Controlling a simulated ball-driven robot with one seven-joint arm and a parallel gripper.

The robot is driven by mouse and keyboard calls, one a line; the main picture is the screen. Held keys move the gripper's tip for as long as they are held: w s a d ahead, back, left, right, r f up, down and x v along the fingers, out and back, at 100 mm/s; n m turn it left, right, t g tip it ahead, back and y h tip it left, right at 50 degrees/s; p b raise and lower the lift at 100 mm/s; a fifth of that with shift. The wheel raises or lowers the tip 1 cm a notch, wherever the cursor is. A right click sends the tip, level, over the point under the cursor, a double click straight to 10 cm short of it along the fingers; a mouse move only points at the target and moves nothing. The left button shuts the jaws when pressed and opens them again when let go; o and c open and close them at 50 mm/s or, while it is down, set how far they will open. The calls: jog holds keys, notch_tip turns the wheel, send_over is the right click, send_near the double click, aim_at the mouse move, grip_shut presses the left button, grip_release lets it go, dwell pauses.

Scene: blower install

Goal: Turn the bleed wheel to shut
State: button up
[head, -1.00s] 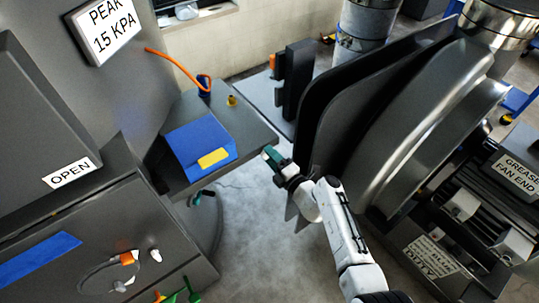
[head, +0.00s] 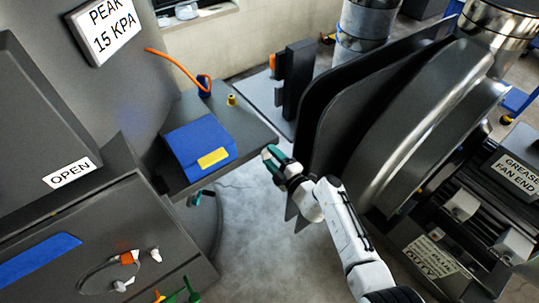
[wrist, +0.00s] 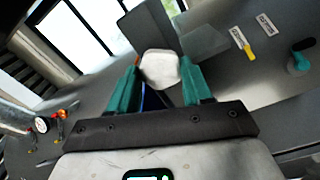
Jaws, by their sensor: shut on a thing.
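My gripper (head: 271,161) is beside the right edge of a grey bench in the head view, left of the large dark fan housing (head: 432,120). In the wrist view its two teal fingers (wrist: 160,88) stand apart with a pale, rounded block (wrist: 160,68) between them, and they are shut on it. I cannot tell whether this block is part of the bleed wheel. No wheel shows clearly in either view. In the wrist view a teal-and-black knob or lever (wrist: 301,57) is at the right, apart from my fingers.
A blue box (head: 185,140) with a yellow patch lies on the bench, near an orange hose (head: 180,66) and a small yellow fitting (head: 231,100). An "OPEN" label (head: 69,173) is at the left. Bare floor (head: 250,245) lies between the bench and fan. Labelled plates show in the wrist view.

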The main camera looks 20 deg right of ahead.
jog(key=shift+r+m, duration=0.1)
jog(key=shift+m, duration=0.3)
jog(key=shift+m, duration=1.9)
jog(key=o, duration=1.1)
